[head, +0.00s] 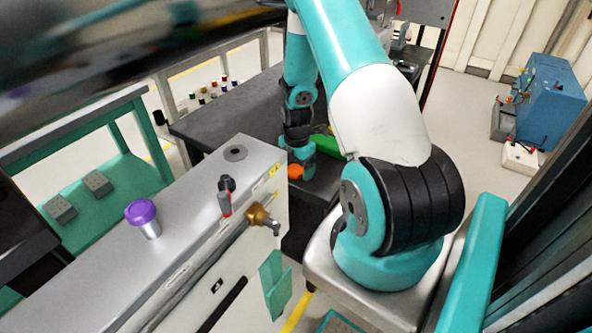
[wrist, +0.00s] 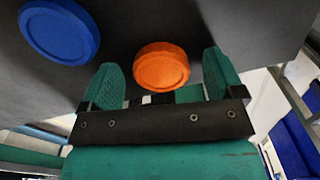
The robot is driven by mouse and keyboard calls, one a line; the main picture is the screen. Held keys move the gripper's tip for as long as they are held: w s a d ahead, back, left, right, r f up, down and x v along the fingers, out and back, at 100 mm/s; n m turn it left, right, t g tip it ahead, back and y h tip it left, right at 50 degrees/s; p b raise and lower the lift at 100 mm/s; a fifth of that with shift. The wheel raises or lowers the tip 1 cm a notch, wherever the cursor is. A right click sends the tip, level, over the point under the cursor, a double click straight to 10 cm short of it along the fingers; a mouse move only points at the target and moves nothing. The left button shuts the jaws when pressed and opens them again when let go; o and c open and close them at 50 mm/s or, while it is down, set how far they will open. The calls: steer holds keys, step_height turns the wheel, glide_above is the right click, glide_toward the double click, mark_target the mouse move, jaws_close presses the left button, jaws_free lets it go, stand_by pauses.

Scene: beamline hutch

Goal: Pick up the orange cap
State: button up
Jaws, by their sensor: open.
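The orange cap (wrist: 161,66) is a round, ridged disc on a dark grey surface. In the wrist view it shows between and a little beyond the two green fingertips of my gripper (wrist: 165,75), which is open with a gap on each side of the cap. I cannot tell whether the fingers reach down to the cap's level. In the head view the orange cap (head: 295,171) shows small at the near edge of the dark table, just beside the end of my arm. My gripper's fingers are mostly hidden there.
A blue cap (wrist: 60,30) lies left of the orange one in the wrist view. A green object (head: 328,146) lies by my arm on the dark table (head: 240,105). A silver cabinet (head: 190,205) with a purple-lidded container (head: 142,216) stands close on the left.

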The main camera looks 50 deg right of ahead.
mark_target(297, 168)
steer(key=c, duration=1)
step_height(297, 168, up, 10)
